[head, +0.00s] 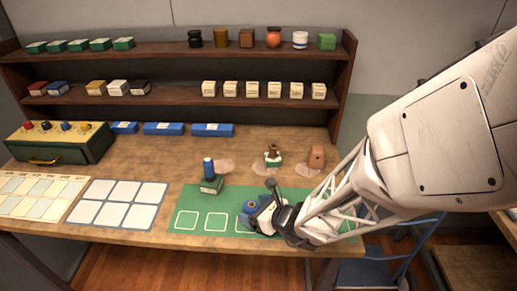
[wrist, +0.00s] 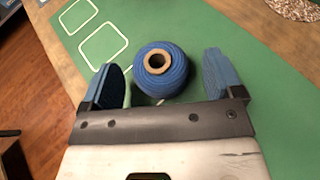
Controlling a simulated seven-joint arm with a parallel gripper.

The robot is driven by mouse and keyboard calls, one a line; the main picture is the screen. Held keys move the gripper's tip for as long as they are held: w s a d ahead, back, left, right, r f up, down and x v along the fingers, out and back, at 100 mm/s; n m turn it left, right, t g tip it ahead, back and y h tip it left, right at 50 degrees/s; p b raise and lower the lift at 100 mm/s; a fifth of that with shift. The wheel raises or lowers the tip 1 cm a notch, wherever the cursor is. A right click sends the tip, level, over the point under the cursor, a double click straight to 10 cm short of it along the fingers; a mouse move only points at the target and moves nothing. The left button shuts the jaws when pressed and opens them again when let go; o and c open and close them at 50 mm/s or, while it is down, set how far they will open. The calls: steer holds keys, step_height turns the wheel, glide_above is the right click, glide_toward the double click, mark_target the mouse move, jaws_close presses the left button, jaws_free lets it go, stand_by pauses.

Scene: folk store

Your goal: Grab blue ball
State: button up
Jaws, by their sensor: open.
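The blue ball (wrist: 160,72) is a wound ball of blue yarn with a tan core. In the wrist view it stands on the green mat (wrist: 215,30), between the two fingers of my gripper (wrist: 163,80). The fingers are apart, with a gap visible on each side of the ball. In the head view, the ball (head: 249,207) is partly hidden by my gripper (head: 262,208), low over the mat (head: 232,198).
A white grid card (head: 117,205) lies left. Shelves (head: 180,97) hold several boxes and jars.

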steer(key=shift+x, duration=0.85)
steer(key=shift+c, duration=0.3)
steer(key=c, duration=0.9)
